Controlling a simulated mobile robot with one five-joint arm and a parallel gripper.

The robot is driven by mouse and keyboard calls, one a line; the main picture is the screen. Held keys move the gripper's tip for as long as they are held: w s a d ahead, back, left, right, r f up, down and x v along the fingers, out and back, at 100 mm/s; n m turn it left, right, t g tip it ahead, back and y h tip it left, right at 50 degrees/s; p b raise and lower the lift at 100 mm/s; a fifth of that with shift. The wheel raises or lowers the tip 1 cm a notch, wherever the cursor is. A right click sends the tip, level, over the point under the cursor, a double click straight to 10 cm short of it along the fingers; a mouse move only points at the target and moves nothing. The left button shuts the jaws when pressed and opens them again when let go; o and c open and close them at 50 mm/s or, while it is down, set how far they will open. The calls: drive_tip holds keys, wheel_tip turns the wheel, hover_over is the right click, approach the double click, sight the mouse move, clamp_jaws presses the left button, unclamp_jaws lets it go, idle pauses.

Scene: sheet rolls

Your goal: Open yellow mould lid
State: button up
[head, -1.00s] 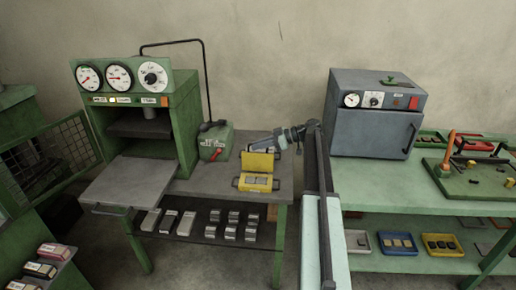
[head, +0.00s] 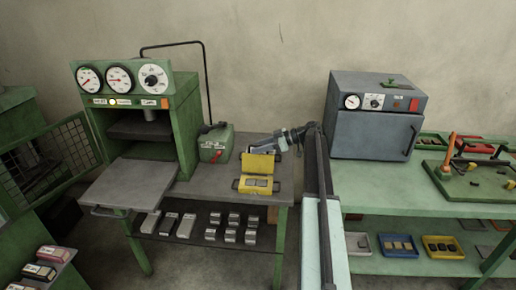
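The yellow mould (head: 256,185) sits on the grey top of the green press bench. Its lid (head: 258,164) stands raised at the back of the base, leaning back, and its inner face shows. Dark pieces lie in the base's cavities. My gripper (head: 280,146) is at the right of the lid's upper edge, close to it. The fingers are small and partly hidden, so I cannot tell whether they touch the lid or whether they are open.
A grey oven (head: 376,118) is on the right bench (head: 400,190). Metal blocks lie on the shelf below.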

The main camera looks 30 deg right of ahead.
drive_tip(key=p+v, duration=0.3)
drive_tip(key=v, duration=0.4)
drive_tip(key=shift+s+d, duration=0.2)
drive_tip(key=shift+d, duration=0.15)
